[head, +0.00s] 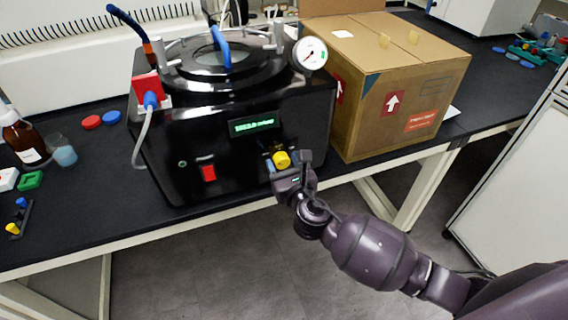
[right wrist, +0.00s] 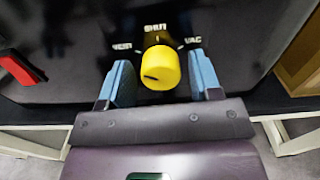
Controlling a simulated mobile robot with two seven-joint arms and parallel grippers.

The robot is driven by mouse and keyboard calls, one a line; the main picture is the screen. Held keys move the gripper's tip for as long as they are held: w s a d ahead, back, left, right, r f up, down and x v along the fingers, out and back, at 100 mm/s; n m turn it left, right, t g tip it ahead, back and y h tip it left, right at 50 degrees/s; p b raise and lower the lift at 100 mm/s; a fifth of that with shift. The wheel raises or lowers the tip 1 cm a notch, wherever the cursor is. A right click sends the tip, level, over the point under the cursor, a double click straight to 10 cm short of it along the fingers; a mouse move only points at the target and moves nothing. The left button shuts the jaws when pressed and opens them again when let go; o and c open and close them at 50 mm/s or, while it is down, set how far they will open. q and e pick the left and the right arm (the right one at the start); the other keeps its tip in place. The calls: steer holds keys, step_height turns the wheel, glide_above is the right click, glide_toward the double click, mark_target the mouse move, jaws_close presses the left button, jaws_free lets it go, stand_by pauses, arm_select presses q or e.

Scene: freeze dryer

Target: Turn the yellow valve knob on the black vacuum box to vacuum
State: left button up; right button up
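The black vacuum box (head: 230,135) stands on the dark bench, with a lit green display and a pressure gauge on its top. Its yellow valve knob (head: 282,160) is low on the front face at the right. In the right wrist view the yellow knob (right wrist: 160,68) has the labels VENT at left, SHUT above and VAC at right. A dark mark shows low on the knob's left side. My right gripper (right wrist: 160,78) is open, with one blue finger on each side of the knob and gaps on both sides. The right gripper (head: 284,168) hides part of the knob's surroundings in the head view. My left gripper is not in view.
A cardboard box (head: 400,90) stands close to the right of the vacuum box. A red switch (head: 208,172) is left of the knob on the front face. A brown bottle (head: 22,138) and a small beaker (head: 64,152) stand at far left. The bench's front edge lies just below.

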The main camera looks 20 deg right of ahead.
steer(key=c, duration=0.7)
steer(key=shift+m, duration=0.3)
steer(key=m, duration=0.4)
steer(key=shift+d, duration=0.1)
steer(key=m, duration=0.6)
steer(key=shift+d, duration=0.1)
steer(key=m, duration=0.3)
steer(key=shift+f+m, duration=0.1)
steer(key=shift+m, duration=0.2)
steer(key=m, duration=0.3)
steer(key=shift+m, duration=0.3)
steer(key=m+p, duration=0.1)
steer(key=m, duration=0.5)
steer(key=shift+f, duration=0.1)
